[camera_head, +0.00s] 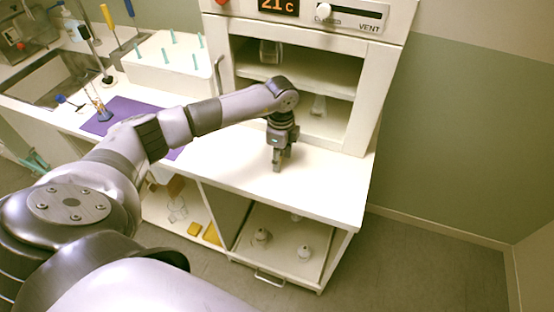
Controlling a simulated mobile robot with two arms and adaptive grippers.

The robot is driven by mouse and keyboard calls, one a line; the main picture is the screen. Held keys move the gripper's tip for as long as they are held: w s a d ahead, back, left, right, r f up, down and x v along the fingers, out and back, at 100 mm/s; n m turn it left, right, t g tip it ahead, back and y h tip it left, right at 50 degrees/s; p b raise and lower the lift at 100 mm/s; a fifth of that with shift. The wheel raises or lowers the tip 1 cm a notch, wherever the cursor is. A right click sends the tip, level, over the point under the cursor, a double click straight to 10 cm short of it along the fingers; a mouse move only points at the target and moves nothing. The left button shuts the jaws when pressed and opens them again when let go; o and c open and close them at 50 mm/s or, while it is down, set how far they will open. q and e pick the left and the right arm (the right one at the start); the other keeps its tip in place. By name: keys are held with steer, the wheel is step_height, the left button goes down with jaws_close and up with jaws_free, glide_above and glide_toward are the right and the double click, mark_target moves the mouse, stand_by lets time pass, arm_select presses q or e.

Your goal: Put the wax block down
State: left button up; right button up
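My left gripper (278,162) points down over the white worktop (325,191), in front of the open cabinet. Its fingertips are close to the surface; I cannot tell whether they touch it. The fingers look close together, but they are too small to tell whether they are open or shut, or whether anything is between them. I cannot make out a wax block at the gripper or on the worktop. My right gripper is not in view.
The oven-like cabinet (370,92) stands behind the gripper, with glassware inside. A purple mat (122,108) and a white rack (160,68) with teal pegs are left. Yellow pieces (194,229) and white bottles (304,252) sit on lower shelves. The worktop's right part is clear.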

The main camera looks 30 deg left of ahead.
arm_select(q)
steer(key=c, duration=0.8)
steer(key=shift+r, duration=0.15)
